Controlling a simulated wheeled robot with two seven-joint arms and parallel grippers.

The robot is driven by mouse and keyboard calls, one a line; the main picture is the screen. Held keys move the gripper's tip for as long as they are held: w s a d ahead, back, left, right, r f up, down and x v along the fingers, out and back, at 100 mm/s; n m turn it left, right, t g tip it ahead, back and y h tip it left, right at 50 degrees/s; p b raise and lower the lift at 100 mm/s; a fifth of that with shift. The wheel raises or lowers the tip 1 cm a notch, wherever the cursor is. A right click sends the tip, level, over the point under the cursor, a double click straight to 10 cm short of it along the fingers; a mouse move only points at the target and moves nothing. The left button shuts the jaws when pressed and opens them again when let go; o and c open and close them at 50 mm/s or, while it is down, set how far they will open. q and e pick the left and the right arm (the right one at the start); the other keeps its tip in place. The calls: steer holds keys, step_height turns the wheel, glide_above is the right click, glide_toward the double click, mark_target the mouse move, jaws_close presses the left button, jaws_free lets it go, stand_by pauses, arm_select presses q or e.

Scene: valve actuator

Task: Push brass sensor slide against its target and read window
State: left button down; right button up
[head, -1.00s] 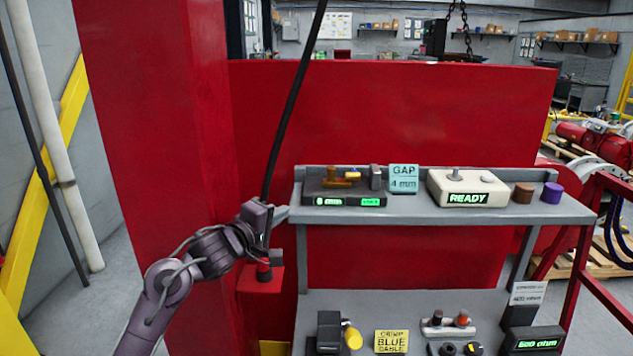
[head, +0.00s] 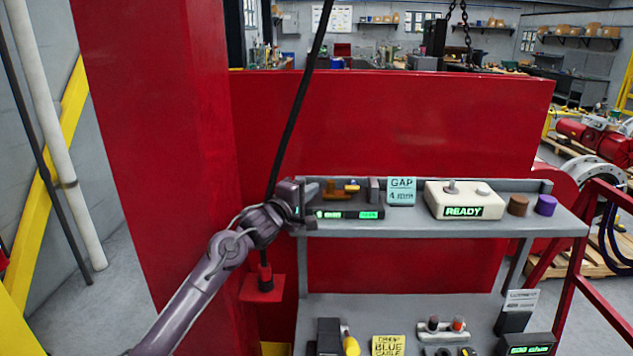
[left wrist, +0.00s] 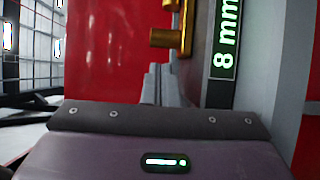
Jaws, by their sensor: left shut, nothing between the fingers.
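The brass sensor slide (head: 333,188) sits on a dark gauge base (head: 350,207) at the left of the upper shelf. A grey upright target block (head: 374,190) stands to its right, with a gap between. The slide also shows in the left wrist view (left wrist: 167,38), just beyond my fingertips. The read window (left wrist: 226,45) there shows 8 mm in green; it is small in the head view (head: 329,216). My left gripper (head: 312,191) is shut and empty, at the left end of the base, beside the slide. Contact cannot be told. My right gripper is out of view.
A blue card (head: 401,191) reads GAP 4 mm behind the shelf front. A white box (head: 463,201) reading READY and brown (head: 518,205) and purple (head: 546,205) cylinders stand to the right. A black cable (head: 301,100) hangs behind my gripper. The lower shelf holds several devices.

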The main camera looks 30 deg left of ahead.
mark_target(329, 203)
arm_select(q)
steer(key=shift+w+d+r, duration=0.2)
steer(key=shift+w+d, duration=0.25)
steer(key=shift+d, duration=0.15)
steer(key=shift+w+f, duration=0.1)
steer(key=shift+w+d, duration=0.35)
steer(key=shift+d, duration=0.35)
steer(key=shift+w+d, duration=0.35)
steer(key=shift+d, duration=0.35)
